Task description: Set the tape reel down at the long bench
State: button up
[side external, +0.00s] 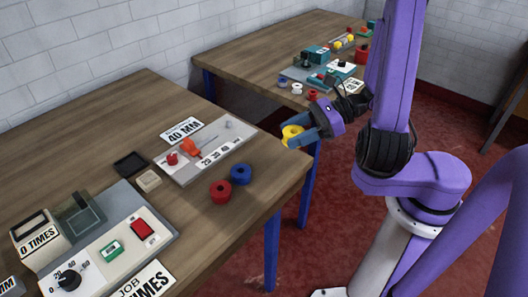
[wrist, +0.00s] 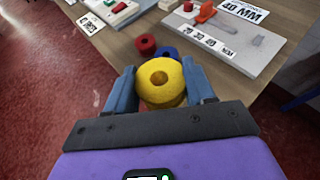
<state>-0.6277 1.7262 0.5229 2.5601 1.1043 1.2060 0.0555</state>
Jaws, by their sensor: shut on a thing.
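My gripper (side external: 292,137) is shut on a yellow tape reel (side external: 291,131). In the wrist view the yellow reel (wrist: 161,78) sits between the two blue fingers (wrist: 160,88), its hole facing the camera. The gripper holds it by the right-hand edge of the near wooden bench (side external: 92,106); its height over the edge is hard to tell. A second wooden bench (side external: 240,48) stands behind. I cannot tell which bench is the long one. A red reel (side external: 220,192) and a blue reel (side external: 240,174) lie on the near bench.
A grey board (side external: 228,143) with an orange-handled part and a 40 MM card (side external: 182,130) lie near the reels. A control panel (side external: 120,238) fills the bench front. White (side external: 297,89) and red (side external: 312,95) reels lie on the far bench. Bare wood surrounds the near reels.

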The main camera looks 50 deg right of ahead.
jog(key=w+f, duration=0.2)
jog(key=w, duration=0.2)
send_over(265, 159)
notch_tip(265, 159, down, 5)
jog(key=shift+s+f, duration=0.15)
jog(key=shift+f, duration=1.7)
jog(key=shift+f, duration=0.1)
jog(key=o, duration=1)
jog(key=shift+o, duration=0.2)
